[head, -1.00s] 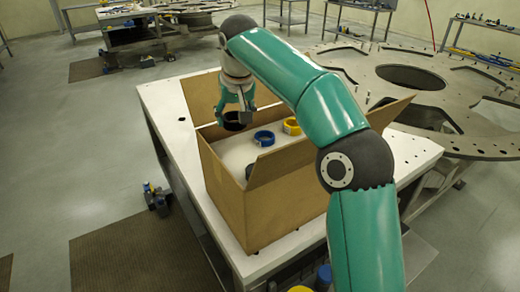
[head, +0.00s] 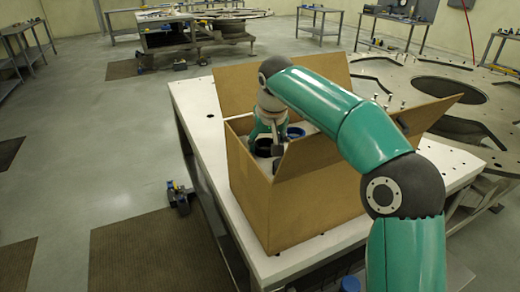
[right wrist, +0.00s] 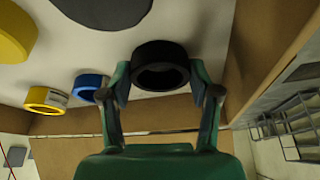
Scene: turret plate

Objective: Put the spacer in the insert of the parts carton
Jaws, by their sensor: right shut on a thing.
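The spacer is a short black ring (right wrist: 160,68), held between the fingers of my right gripper (right wrist: 161,85) in the right wrist view. In the head view my right gripper (head: 266,141) reaches down into the open parts carton (head: 300,205), near its left end, and the carton walls partly hide it. The pale insert (right wrist: 112,52) lies inside the carton. The spacer is close to the insert; I cannot tell whether it touches or sits in a recess. My left gripper is not in view.
A blue ring (right wrist: 88,86), a yellow ring (right wrist: 44,98) and a larger yellow part (right wrist: 14,30) are in the insert. A dark grey round shape (right wrist: 100,8) shows too. Open carton flaps (head: 430,112) stand around the opening. The white table (head: 200,110) has free room at left.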

